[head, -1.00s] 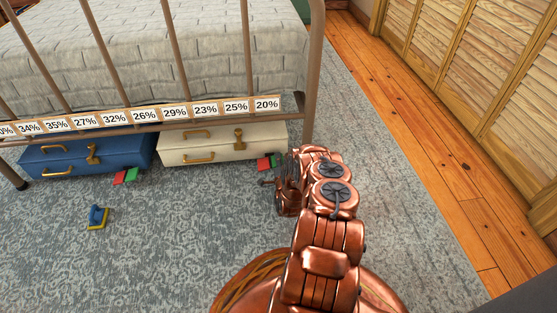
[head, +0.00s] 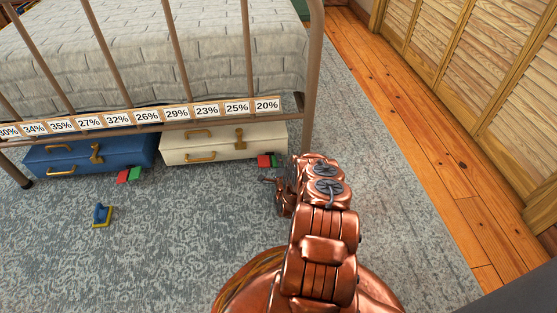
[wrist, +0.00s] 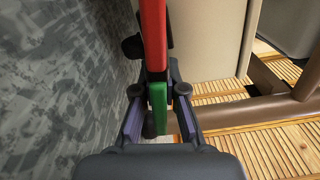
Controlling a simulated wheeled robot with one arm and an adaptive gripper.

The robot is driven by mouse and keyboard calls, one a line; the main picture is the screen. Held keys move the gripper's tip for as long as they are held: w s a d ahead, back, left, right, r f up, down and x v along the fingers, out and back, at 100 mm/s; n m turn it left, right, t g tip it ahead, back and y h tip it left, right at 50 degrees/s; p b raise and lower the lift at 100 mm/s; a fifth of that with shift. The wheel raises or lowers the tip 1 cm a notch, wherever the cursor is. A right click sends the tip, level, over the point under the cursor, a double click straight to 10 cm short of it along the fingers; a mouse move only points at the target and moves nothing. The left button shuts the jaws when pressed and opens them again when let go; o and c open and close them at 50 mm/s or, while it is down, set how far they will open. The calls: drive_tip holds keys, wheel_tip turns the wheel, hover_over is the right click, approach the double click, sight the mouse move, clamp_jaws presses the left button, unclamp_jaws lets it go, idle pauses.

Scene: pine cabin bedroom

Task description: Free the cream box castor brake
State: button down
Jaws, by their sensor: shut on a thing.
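The cream box (head: 222,147) lies under the foot of the bed in the head view, with brass handles and a latch. Its castor brake, a red and green lever (head: 264,161), sits at its front right corner. In the wrist view the red part (wrist: 153,35) stands above the green part (wrist: 158,100). My gripper (wrist: 160,94) has its two fingers on either side of the green part and is shut on it. In the head view my gripper (head: 277,187) is just right of and below the lever, partly hidden by my arm.
A blue box (head: 88,154) with its own red and green lever (head: 129,175) stands to the left. A blue and yellow handled object (head: 102,215) lies on the grey rug (head: 170,245). The bed frame leg (head: 311,90) is close by my arm. Percentage labels line the bed rail.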

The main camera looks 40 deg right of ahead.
drive_tip(key=shift+f+m, duration=0.15)
drive_tip(key=shift+m, duration=0.25)
drive_tip(key=c, duration=1.2)
unclamp_jaws()
drive_tip(key=shift+c, duration=0.2)
drive_tip(key=shift+a, duration=0.1)
drive_tip(key=v, duration=1.1)
drive_tip(key=shift+s+a, duration=0.3)
